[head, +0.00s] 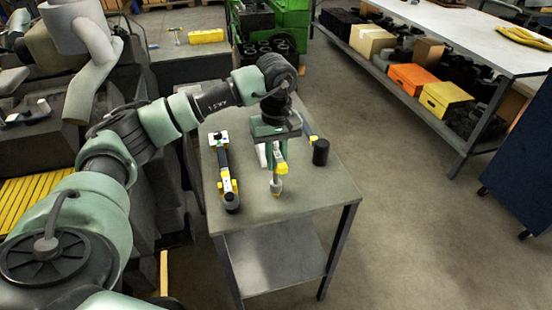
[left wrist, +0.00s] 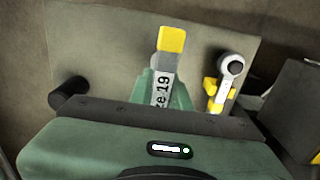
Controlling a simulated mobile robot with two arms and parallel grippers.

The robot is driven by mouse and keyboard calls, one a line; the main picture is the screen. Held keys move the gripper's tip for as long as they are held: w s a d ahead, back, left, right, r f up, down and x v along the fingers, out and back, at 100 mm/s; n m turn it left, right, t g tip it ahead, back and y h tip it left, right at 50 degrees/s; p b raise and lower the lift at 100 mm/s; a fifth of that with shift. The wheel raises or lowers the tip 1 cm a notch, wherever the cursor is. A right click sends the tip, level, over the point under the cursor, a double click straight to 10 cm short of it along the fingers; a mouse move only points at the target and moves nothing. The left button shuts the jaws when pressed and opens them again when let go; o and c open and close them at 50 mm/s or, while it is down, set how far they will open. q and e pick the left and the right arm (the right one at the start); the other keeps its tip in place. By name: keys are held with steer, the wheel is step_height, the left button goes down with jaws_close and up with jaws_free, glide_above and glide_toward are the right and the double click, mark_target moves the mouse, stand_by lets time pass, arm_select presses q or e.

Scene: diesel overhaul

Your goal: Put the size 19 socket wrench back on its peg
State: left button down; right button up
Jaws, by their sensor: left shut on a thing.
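My left gripper (head: 273,152) points down over the small grey table and is shut on the size 19 socket wrench (head: 277,182). My right gripper is not in view.
A tool with yellow parts (head: 226,170) lies at the table's left. The table's front (head: 300,200) is bare. A long workbench (head: 450,35) with boxes beneath stands right, across open floor.

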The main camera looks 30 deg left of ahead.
arm_select(q)
steer(key=shift+f+b, duration=0.9)
steer(key=shift+f, duration=0.3)
steer(key=c, duration=0.7)
jaws_free()
steer(key=shift+r, duration=0.1)
steer(key=shift+r+p, duration=2.9)
steer(key=shift+r, duration=1.65)
